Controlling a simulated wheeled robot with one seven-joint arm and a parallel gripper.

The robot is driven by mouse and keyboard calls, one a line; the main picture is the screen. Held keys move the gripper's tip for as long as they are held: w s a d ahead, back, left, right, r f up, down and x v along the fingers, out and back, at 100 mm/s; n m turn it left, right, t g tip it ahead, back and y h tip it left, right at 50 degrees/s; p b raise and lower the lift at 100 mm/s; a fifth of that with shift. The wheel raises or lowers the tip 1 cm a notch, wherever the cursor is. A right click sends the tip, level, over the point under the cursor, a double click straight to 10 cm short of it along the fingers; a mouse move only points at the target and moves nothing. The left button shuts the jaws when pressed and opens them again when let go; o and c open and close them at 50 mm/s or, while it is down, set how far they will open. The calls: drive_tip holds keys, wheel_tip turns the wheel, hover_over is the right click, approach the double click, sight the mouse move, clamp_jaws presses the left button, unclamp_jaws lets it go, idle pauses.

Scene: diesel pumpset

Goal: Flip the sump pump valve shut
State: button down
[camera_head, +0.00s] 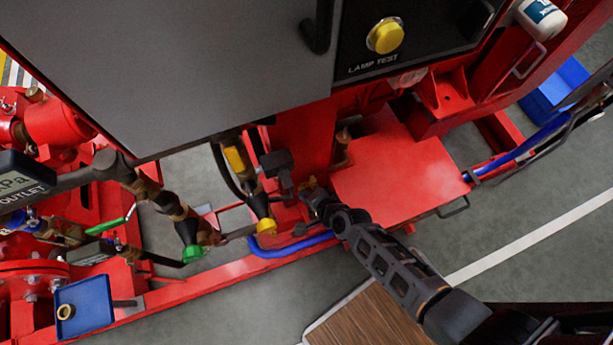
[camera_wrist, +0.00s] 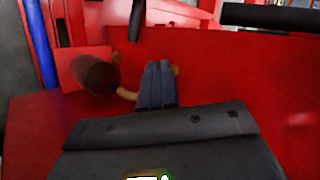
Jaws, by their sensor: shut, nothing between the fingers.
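My gripper (camera_head: 308,193) reaches in low beside the red frame, left of the flat red cover. In the wrist view its two fingers (camera_wrist: 158,68) are together, with nothing between them. A brass-coloured part (camera_head: 308,183) shows right at the fingertips in the head view. In the wrist view a brown rounded part (camera_wrist: 97,75) with a small orange-brown piece (camera_wrist: 126,94) is just left of the fingers. These may belong to the valve; the fingers hide some of it, and I cannot tell whether they touch. No sump pump label is readable.
A grey cabinet (camera_head: 190,65) overhangs above. A blue hose (camera_head: 290,246) runs below.

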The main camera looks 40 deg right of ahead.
drive_tip(key=shift+d, duration=0.15)
drive_tip(key=shift+w+d+b, duration=0.2)
drive_tip(key=shift+d+b, duration=0.25)
drive_tip(key=shift+d, duration=0.15)
